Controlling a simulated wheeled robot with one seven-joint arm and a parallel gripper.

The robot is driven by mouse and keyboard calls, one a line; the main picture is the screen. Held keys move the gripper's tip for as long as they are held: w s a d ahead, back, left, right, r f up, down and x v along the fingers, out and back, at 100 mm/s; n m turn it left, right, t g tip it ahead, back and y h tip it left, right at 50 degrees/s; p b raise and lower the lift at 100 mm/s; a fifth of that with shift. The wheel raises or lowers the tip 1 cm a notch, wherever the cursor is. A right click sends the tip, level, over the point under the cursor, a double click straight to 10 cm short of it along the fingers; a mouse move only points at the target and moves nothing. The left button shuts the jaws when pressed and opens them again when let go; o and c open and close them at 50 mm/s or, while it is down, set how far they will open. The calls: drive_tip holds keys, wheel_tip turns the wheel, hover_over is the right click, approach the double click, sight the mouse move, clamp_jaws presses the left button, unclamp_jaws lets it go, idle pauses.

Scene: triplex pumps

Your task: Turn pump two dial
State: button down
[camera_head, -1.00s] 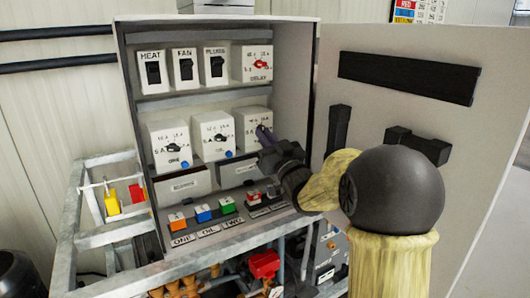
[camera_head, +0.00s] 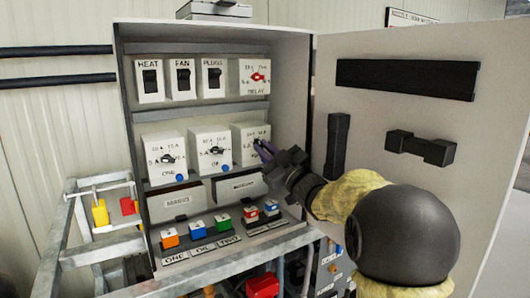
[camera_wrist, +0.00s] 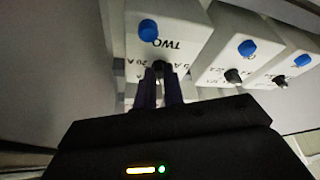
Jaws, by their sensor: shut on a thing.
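The pump two box (camera_head: 245,136) is the rightmost white dial box on the middle shelf of the open cabinet in the head view. In the wrist view the box, lettered TWO (camera_wrist: 186,40), appears upside down with a blue button (camera_wrist: 148,30). My gripper (camera_wrist: 158,88) has its purple fingers shut on the black dial (camera_wrist: 158,67) at the box face. In the head view my gripper (camera_head: 262,149) reaches this box from the right and hides its dial. The dial's exact pointer position is mostly hidden between the fingers.
Two similar dial boxes, the middle one (camera_head: 211,151) and the left one (camera_head: 165,158), stand to the left. HEAT, FAN and PLUGS switches and a delay box (camera_head: 255,78) with a red dial are above. Coloured switches sit below. The cabinet door (camera_head: 400,125) stands open on the right.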

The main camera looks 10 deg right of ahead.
drive_tip(key=c, duration=1.5)
unclamp_jaws()
drive_tip(key=shift+r+m+p, duration=0.1)
drive_tip(key=shift+m+p, duration=0.2)
drive_tip(key=shift+a+r+m+t+h+p, duration=0.1)
drive_tip(key=shift+m+t+h+p, duration=0.35)
drive_tip(key=shift+m+p, duration=0.45)
drive_tip(key=m+t+h+p, duration=0.1)
drive_tip(key=m+h+p, duration=0.1)
drive_tip(key=m+p, duration=0.1)
drive_tip(key=shift+s+a+m, duration=0.1)
drive_tip(key=shift+a+m, duration=0.05)
drive_tip(key=shift+m, duration=0.55)
drive_tip(key=m+h+p, duration=0.2)
drive_tip(key=m+p, duration=0.1)
drive_tip(key=p, duration=0.1)
drive_tip(key=m+h+p, duration=0.2)
drive_tip(key=m+p, duration=0.2)
drive_tip(key=shift+a+t+p, duration=0.2)
drive_tip(key=shift+t+p, duration=0.15)
drive_tip(key=shift+p, duration=0.05)
drive_tip(key=shift+m+h+p, duration=0.25)
drive_tip(key=shift+m+p, duration=0.1)
drive_tip(key=shift+m, duration=0.05)
